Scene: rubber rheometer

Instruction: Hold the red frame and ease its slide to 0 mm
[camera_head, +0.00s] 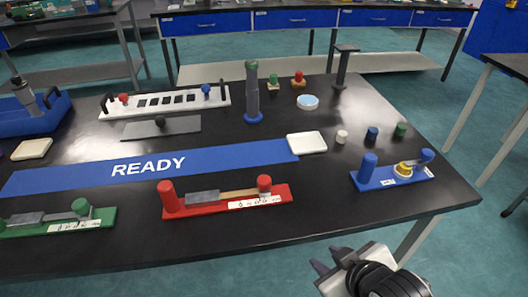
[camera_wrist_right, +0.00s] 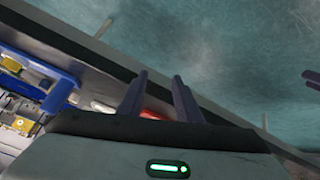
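The red frame (camera_head: 228,202) lies near the table's front edge. It has a red post at its left end, a red knob (camera_head: 264,183) at its right, a grey slide block (camera_head: 203,197) and a white scale strip. The scale reading is too small to tell. My right gripper (camera_head: 330,258) is off the table's front edge, right of the red frame and apart from it. Its fingers are spread and empty in the right wrist view (camera_wrist_right: 160,90), with a red part (camera_wrist_right: 154,115) behind them. A dark piece at that view's right edge may be my left gripper (camera_wrist_right: 312,78).
A green frame (camera_head: 60,221) lies left of the red one. A blue frame (camera_head: 390,176) with a yellow piece lies right. Behind are a blue READY strip (camera_head: 230,158), a white tile (camera_head: 307,142) and a tall green-topped post (camera_head: 252,90).

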